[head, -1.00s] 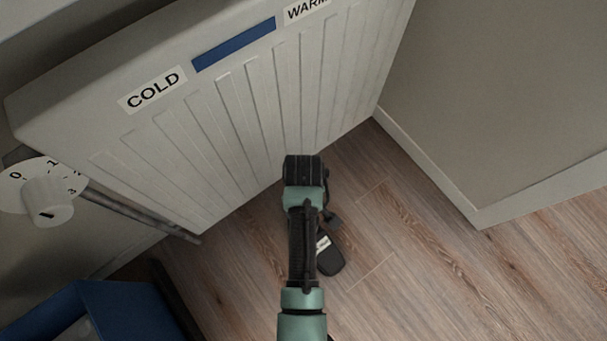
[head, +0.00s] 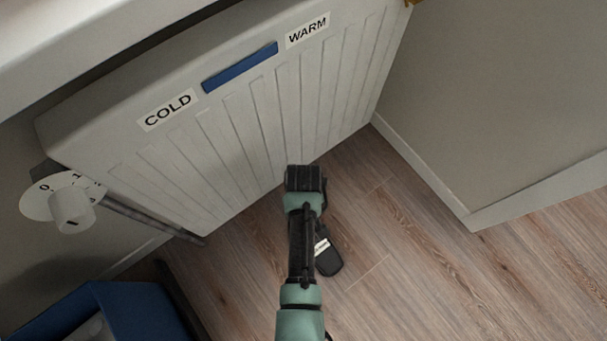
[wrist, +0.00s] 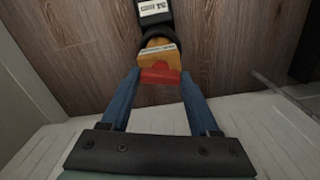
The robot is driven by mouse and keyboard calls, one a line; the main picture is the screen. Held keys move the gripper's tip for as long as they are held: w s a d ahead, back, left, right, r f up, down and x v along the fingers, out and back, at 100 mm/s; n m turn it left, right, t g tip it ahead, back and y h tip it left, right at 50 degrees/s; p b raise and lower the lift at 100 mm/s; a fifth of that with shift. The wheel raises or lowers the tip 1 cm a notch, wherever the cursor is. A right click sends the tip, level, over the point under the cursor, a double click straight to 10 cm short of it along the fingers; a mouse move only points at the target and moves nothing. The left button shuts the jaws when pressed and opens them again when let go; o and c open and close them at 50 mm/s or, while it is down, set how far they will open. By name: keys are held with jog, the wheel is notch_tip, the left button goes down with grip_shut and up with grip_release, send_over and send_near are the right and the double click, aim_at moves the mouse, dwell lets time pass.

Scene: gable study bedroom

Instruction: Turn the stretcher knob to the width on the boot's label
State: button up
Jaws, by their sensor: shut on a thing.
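The dark boot (head: 328,260) stands on the wood floor in the head view, partly hidden behind my arm. In the wrist view the boot (wrist: 157,38) is at the top, with a white label (wrist: 154,9) whose print is too small to read for sure. The yellow stretcher body (wrist: 157,53) sits at the boot's opening. The red stretcher knob (wrist: 160,76) is at its near end. My gripper (wrist: 160,82) has its blue fingers shut on the red knob, one on each side. In the head view the fingers are hidden by my wrist.
A white radiator (head: 250,135) with COLD and WARM labels and a blue strip stands behind my arm. A numbered valve dial (head: 66,205) is at its left. A blue bin (head: 130,305) sits lower left. Floor to the right is clear up to the wall.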

jog(key=m+p, duration=0.1)
jog(key=m, duration=0.1)
jog(key=m+p, duration=0.2)
jog(key=shift+r+m+p, duration=0.2)
jog(key=shift+m+p, duration=0.1)
jog(key=shift+f+m+p, duration=0.15)
jog(key=shift+m+p, duration=0.85)
jog(key=shift+m, duration=0.9)
jog(key=o, duration=1.4)
notch_tip(320, 180, up, 13)
jog(key=p, duration=0.8)
jog(key=shift+f, duration=0.1)
